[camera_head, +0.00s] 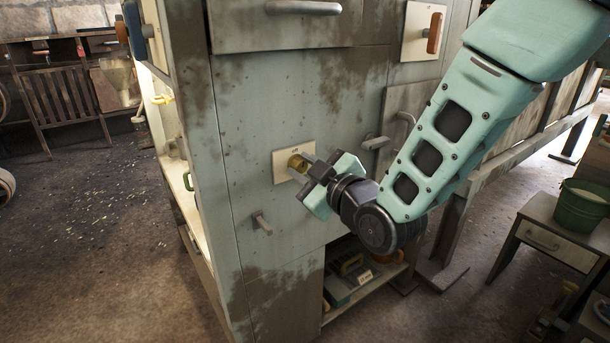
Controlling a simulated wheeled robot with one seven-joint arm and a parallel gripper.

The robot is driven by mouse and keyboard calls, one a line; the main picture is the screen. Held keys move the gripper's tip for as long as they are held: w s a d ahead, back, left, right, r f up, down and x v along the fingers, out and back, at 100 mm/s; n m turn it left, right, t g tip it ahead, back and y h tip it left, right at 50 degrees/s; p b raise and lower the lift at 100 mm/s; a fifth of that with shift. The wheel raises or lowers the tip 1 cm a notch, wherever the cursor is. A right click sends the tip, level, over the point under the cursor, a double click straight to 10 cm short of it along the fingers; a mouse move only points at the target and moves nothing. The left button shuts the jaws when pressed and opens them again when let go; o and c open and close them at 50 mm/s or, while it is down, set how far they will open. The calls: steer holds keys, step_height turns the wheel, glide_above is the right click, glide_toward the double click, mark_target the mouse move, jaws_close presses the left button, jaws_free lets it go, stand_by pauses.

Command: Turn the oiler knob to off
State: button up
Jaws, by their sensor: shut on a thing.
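The oiler knob (298,163) is a small brass-coloured knob on a cream plate (281,160) with small dark lettering too small to read surely. It sits on the pale green, stained front of the cabinet (245,150). My gripper (307,167) reaches in from the right and is shut on the knob. The fingers and the gripper body hide part of the knob and the plate's right side. The way the knob points cannot be told.
A grey lever (262,223) sticks out below left of the plate, and another handle (376,142) to its right. Cream plates with orange-brown handles (434,33) are higher up. An open shelf (365,288) holds items below. A green bucket (582,206) stands on a side table.

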steer(key=shift+f+n+b, duration=0.1)
steer(key=shift+n+b, duration=0.25)
steer(key=shift+n, duration=0.45)
steer(key=o, duration=1)
